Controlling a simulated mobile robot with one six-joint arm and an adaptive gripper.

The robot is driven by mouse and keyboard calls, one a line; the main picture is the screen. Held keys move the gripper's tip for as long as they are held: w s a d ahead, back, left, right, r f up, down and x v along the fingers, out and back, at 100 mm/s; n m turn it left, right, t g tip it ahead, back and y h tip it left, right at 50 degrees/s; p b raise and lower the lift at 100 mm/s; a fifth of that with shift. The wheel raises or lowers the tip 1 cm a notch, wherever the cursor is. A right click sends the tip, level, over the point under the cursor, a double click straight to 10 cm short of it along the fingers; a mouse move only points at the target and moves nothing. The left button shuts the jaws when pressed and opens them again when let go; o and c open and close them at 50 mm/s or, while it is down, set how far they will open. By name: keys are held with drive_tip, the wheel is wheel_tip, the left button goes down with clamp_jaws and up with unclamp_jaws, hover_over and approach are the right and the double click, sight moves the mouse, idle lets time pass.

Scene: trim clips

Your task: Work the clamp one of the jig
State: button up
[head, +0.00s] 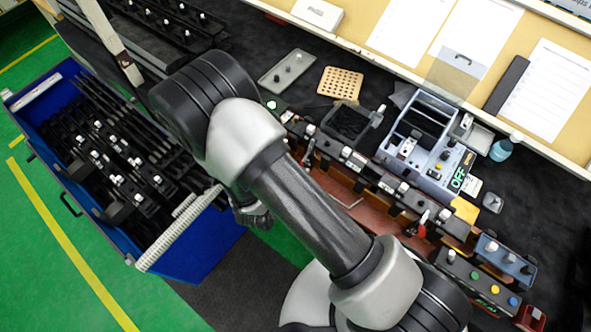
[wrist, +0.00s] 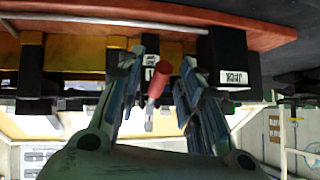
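The jig is a long dark rail (head: 385,180) with white-labelled blocks, running along the front of the bench. A red-handled clamp (head: 421,225) stands on it right of centre in the head view. In the wrist view a red handle (wrist: 158,79) points toward the camera between the fingers of my gripper (wrist: 163,66). The fingers are apart, with a gap visible on each side of the handle. I cannot tell how deep the handle sits between them or which clamp it belongs to. In the head view my arm hides much of the jig's front, and my fingertips cannot be made out.
Behind the jig are a grey-blue box (head: 425,115), a perforated tan block (head: 341,83) and a small bottle (head: 503,149). A button box (head: 478,282) sits at the right. Green floor is clear at lower left.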

drive_tip(key=v, duration=1)
drive_tip(key=shift+s+r, duration=0.2)
drive_tip(key=shift+s, duration=0.15)
drive_tip(key=shift+a, duration=0.2)
drive_tip(key=w+a+r+n+g+y+b, duration=0.1)
drive_tip(key=w+a+r+g+y+b, duration=0.1)
drive_tip(key=w+a+r+y+b, duration=0.3)
wheel_tip(320, 180, up, 7)
drive_tip(key=d+n+g+y+b, duration=0.1)
drive_tip(key=d+n+y+b, duration=0.1)
drive_tip(key=n+y+b, duration=0.1)
drive_tip(key=s+d+r+n+h+b, duration=0.2)
drive_tip(key=s+d+b, duration=0.1)
drive_tip(key=s+d, duration=0.4)
drive_tip(key=s+d+r+n+g+h+b, duration=0.1)
drive_tip(key=s+d, duration=0.6)
drive_tip(key=d, duration=0.7)
drive_tip(key=shift+s+r+n+h+b, duration=0.4)
drive_tip(key=shift+r+b, duration=0.35)
drive_tip(key=shift+b, duration=0.2)
